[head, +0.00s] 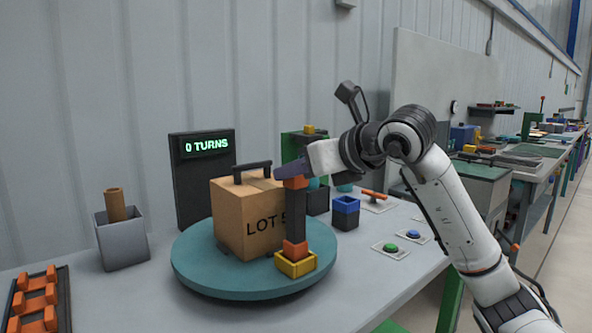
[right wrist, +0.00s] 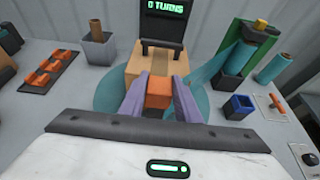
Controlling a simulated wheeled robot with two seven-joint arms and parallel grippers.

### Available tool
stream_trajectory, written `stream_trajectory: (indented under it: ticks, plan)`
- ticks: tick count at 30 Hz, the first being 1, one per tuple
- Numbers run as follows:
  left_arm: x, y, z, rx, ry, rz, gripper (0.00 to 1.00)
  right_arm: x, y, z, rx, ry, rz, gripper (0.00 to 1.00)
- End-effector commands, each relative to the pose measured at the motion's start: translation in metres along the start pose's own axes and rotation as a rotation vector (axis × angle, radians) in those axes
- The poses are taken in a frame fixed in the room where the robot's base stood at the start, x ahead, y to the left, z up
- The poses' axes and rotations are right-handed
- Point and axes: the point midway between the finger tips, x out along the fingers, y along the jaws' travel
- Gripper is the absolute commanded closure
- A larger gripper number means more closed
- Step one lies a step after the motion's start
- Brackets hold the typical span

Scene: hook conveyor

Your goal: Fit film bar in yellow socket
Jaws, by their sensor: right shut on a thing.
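The film bar is a dark upright bar (head: 296,216) with orange ends. It stands beside the box on the turntable, its lower orange end at the mouth of the yellow socket (head: 296,266). How deep that end sits in the socket I cannot tell. My right gripper (head: 289,172) is shut on the bar's upper orange end. In the right wrist view that orange end (right wrist: 158,95) is between my two purple fingers, which hide the socket below. My left gripper is not in view.
A cardboard box (head: 238,212) with a dark handle sits on the teal turntable (head: 200,270). Behind stands a display (head: 205,146) reading "0 TURNS". A grey bin (head: 122,243) and an orange rack (head: 38,300) are left; a blue-rimmed cup (head: 346,212) and buttons (head: 391,248) are right.

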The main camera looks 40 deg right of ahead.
Motion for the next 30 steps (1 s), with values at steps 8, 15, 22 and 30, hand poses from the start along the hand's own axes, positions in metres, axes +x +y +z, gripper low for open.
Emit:
stream_trajectory:
  ticks: [8, 15, 22, 30]
  plan:
    - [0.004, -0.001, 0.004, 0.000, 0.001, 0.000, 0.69, 0.002, 0.000, -0.005, 0.000, -0.002, 0.000, 1.00]
    - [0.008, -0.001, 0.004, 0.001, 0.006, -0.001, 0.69, 0.004, 0.000, -0.010, 0.000, -0.002, 0.000, 1.00]
    - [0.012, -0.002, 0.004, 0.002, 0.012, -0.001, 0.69, 0.006, 0.000, -0.014, 0.000, -0.003, 0.000, 1.00]
    - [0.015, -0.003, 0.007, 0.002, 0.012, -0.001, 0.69, 0.008, 0.000, -0.019, 0.000, -0.003, 0.000, 1.00]
